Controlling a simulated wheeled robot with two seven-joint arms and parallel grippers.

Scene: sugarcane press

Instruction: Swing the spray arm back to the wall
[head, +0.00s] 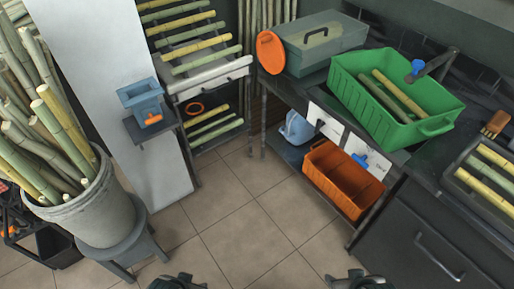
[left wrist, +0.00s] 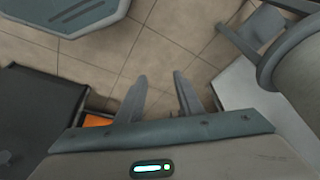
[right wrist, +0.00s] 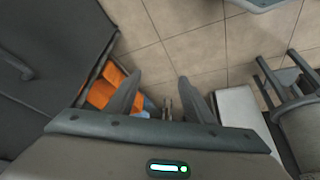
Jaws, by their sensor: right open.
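The spray arm (head: 437,62) is a dark bar at the upper right of the head view. It reaches out over the green tub (head: 345,85) and has a blue piece (head: 417,68) at its near end. Its far end is by the dark tiled wall (head: 470,75). My left gripper (head: 178,281) is at the bottom edge of the head view; its fingers are apart and empty in the left wrist view (left wrist: 160,75). My right gripper (head: 358,281) is at the bottom edge too, open and empty in the right wrist view (right wrist: 160,76). Both are well away from the spray arm.
The green tub holds cane pieces on the counter. An orange crate (head: 325,188) sits on the shelf below. A grey toolbox (head: 310,55) stands left of the tub. A bucket of canes (head: 95,225) on a stool is at left. The tiled floor (head: 245,225) between is clear.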

